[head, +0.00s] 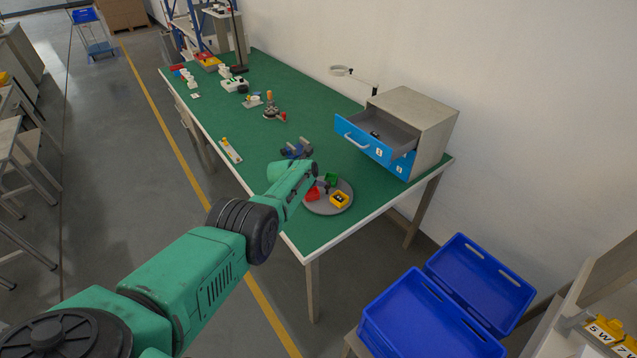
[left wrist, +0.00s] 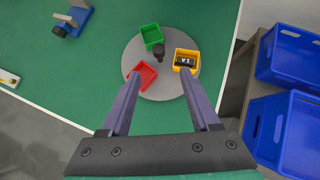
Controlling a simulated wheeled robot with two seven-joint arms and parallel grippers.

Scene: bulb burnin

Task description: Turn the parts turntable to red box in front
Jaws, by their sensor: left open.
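The parts turntable (head: 322,208) is a grey round plate near the front end of the green table. It carries a red box (head: 312,194), a green box (head: 331,179) and a yellow box (head: 339,200). In the left wrist view the red box (left wrist: 142,75) is on the near left, the green box (left wrist: 151,36) at the far side and the yellow box (left wrist: 186,60) on the right with a dark labelled part inside. A dark knob (left wrist: 158,54) stands near the middle. My left gripper (left wrist: 160,76) is open above the plate, its fingers apart and holding nothing. My right gripper is not in view.
A grey cabinet (head: 425,112) with a blue-fronted drawer pulled open stands behind the turntable. A blue vise-like tool (head: 297,150) lies to its left. Blue crates (head: 420,318) stand beyond the table's right end. Several small parts sit farther along the table.

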